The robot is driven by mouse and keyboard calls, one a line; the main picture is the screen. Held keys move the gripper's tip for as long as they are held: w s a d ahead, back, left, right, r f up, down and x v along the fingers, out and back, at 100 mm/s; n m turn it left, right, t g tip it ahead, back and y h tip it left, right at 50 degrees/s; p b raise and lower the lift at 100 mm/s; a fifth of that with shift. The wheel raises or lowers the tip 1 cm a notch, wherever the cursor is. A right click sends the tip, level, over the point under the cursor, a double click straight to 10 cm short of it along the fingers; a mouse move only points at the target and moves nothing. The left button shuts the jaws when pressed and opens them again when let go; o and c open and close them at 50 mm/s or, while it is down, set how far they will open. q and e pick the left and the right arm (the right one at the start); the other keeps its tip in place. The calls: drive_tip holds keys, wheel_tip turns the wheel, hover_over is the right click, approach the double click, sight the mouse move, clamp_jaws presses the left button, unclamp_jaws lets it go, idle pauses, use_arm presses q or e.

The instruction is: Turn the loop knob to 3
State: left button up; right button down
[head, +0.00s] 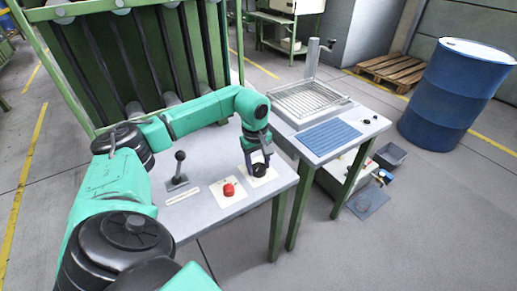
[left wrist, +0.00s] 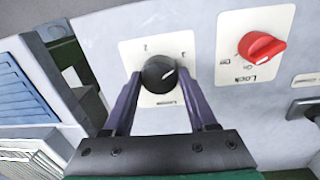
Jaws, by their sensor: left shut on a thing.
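The loop knob is a round black knob (left wrist: 157,72) on a white plate (left wrist: 183,42) with small digits and an upside-down label. In the left wrist view its white mark points to the upper right, towards a digit too small to read surely. In the head view the knob (head: 259,170) is at the table's right end. My left gripper (head: 258,162) reaches down over it from above. In the left wrist view my left gripper (left wrist: 163,88) has a dark finger on each side of the knob and is shut on it. My right gripper is not in view.
A red lock knob (left wrist: 262,46) sits right beside it in the left wrist view; the red knob (head: 229,189) is left of it in the head view. A black lever (head: 179,170) stands further left. A second table with a blue ribbed mat (head: 328,137) adjoins on the right.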

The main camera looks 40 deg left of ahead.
sight(255, 168)
use_arm(q)
drive_tip(key=shift+r, duration=0.1)
drive_tip(key=o, duration=1.4)
drive_tip(key=shift+c, duration=0.2)
wheel_tip(255, 168, up, 14)
drive_tip(key=s, duration=0.1)
drive_tip(key=shift+a+r, duration=0.2)
drive_tip(key=shift+a, duration=0.05)
